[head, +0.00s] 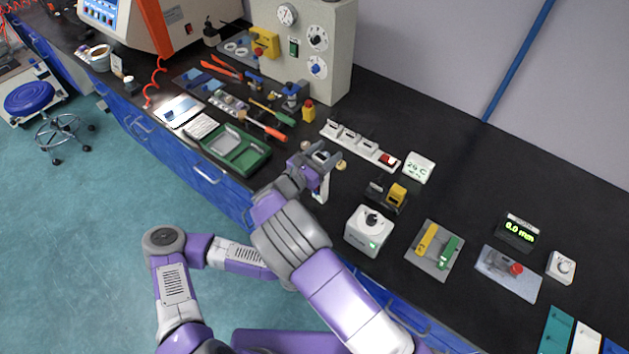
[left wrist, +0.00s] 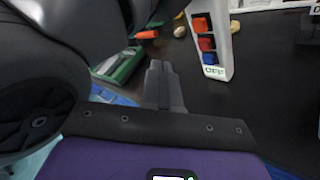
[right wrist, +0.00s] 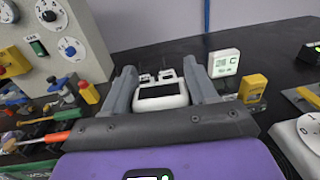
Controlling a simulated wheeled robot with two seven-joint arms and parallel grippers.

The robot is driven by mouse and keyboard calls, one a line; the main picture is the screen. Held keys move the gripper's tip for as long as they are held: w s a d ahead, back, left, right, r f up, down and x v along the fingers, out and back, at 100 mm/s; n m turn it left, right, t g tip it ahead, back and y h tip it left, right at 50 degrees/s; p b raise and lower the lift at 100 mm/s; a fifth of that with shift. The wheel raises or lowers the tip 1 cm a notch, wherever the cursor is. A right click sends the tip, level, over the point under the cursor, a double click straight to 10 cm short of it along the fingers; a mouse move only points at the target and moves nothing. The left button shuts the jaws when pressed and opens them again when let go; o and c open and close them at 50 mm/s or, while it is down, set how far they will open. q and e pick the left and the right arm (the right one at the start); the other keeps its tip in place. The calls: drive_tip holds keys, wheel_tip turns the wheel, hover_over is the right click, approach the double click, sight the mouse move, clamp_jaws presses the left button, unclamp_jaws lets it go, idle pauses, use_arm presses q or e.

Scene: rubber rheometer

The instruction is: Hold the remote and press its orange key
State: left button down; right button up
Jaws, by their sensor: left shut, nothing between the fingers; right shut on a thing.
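The remote (left wrist: 221,41) is white and held upright. In the left wrist view its face shows two orange-red keys (left wrist: 203,34) above a blue key (left wrist: 208,58), with a small label below. My right gripper (head: 320,160) is shut on it above the bench. The right wrist view shows the remote's white end with a dark panel (right wrist: 160,91) between the fingers. My left gripper (left wrist: 163,70) is shut and empty, left of the remote's lower end and apart from it. In the head view its fingers are hidden behind my right arm.
The dark bench holds a white power strip (head: 359,146), a green tray (head: 228,150), a white dial box (head: 369,230) and a yellow-and-black device (head: 397,195) around the right gripper. A tall grey panel (head: 325,55) stands behind. Free bench lies at the back right.

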use_arm(q)
drive_tip(key=shift+w+d, duration=1.65)
drive_tip(key=shift+w, duration=0.2)
drive_tip(key=shift+w, duration=0.1)
idle(0.6)
drive_tip(key=shift+w+d, duration=0.2)
drive_tip(key=shift+d, duration=0.05)
drive_tip(key=shift+w+d, duration=0.3)
drive_tip(key=shift+w, duration=0.05)
idle(0.8)
drive_tip(key=shift+s+a, duration=0.6)
drive_tip(key=shift+s, duration=0.1)
drive_tip(key=shift+a, duration=0.1)
drive_tip(key=s+a, duration=0.3)
drive_tip(key=shift+s, duration=0.35)
